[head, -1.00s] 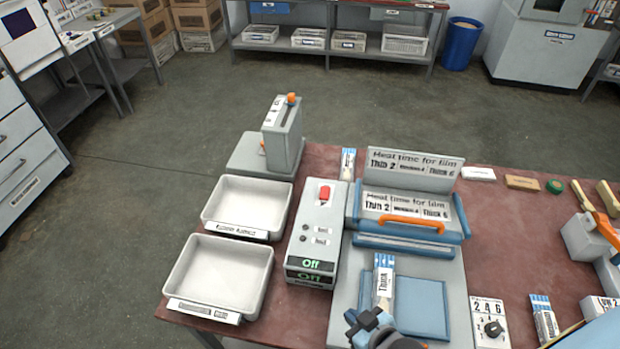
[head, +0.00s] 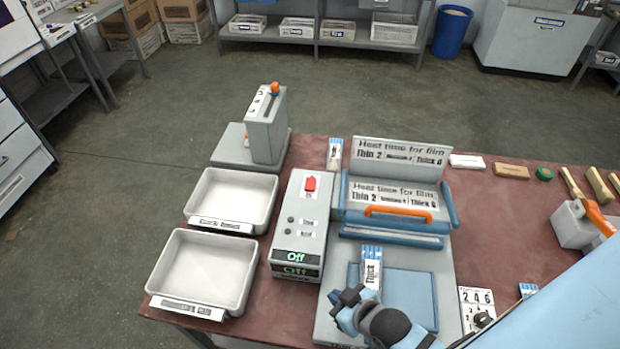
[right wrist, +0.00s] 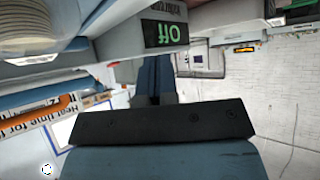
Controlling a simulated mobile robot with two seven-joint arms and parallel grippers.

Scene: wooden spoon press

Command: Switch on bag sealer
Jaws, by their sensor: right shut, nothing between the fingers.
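The bag sealer (head: 440,262) stands on the table with a blue-trimmed head and an orange handle (head: 398,212). The display also shows upside down in the right wrist view (right wrist: 165,33). My right gripper (head: 348,297) is shut and empty. It is over the front of the sealer bed, to the right of and nearer than the box, by the "Thick" packet (head: 371,270). My left gripper is out of view.
Two white trays (head: 232,174) (head: 180,297) sit left of the box. A grey device with an orange knob (head: 266,125) stands behind them. A "Heat time for film" sign (head: 400,155) stands behind the sealer. A dial card (head: 477,300) lies to its right.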

